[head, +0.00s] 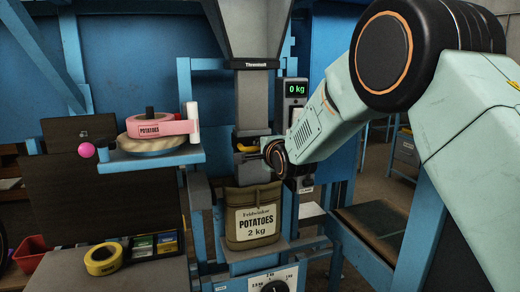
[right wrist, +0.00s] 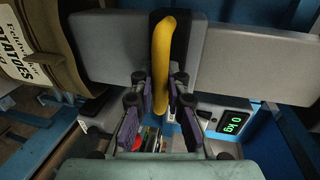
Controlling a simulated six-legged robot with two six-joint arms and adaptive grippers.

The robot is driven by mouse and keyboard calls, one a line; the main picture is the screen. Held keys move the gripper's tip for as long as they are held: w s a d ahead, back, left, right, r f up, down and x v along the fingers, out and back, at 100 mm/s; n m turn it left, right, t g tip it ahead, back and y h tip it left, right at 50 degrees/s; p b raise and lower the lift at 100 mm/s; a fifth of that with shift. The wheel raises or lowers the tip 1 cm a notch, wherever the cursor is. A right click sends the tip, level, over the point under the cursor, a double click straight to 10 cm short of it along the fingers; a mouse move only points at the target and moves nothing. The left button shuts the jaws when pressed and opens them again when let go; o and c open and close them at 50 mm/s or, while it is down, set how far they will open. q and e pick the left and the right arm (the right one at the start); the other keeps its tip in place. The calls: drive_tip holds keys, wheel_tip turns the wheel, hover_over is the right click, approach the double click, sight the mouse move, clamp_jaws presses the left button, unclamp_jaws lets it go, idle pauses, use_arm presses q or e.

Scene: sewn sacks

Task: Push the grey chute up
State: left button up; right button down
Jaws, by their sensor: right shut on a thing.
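The grey chute (head: 247,105) hangs under the grey hopper (head: 255,30) marked "Threntisch". Its lower part carries a yellow handle (head: 251,150). In the right wrist view the chute (right wrist: 225,58) runs across the picture and the curved yellow handle (right wrist: 163,55) stands out from it. My right gripper (head: 264,149) is shut on the handle, which lies between its purple-lined fingers (right wrist: 158,97). An olive sack (head: 253,216) labelled "Potatoes 2 kg" stands upright below the chute; its top shows also in the right wrist view (right wrist: 35,45). My left gripper is not in view.
A display (head: 296,88) right of the chute reads 0 kg. A blue shelf (head: 150,160) at the left holds a pink "Potatoes" tape roll (head: 160,128). A yellow roll (head: 103,258) lies on the lower bench.

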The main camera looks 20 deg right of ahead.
drive_tip(key=shift+r, duration=0.15)
wheel_tip(320, 180, up, 16)
drive_tip(key=p, duration=1)
drive_tip(key=shift+w+r+p, duration=0.15)
drive_tip(key=shift+p, duration=0.15)
drive_tip(key=shift+r, duration=0.15)
drive_tip(key=c, duration=1.5)
unclamp_jaws()
drive_tip(key=shift+o, duration=0.7)
drive_tip(key=shift+f, duration=0.2)
drive_tip(key=v, duration=1.2)
drive_tip(key=shift+a+r, duration=0.1)
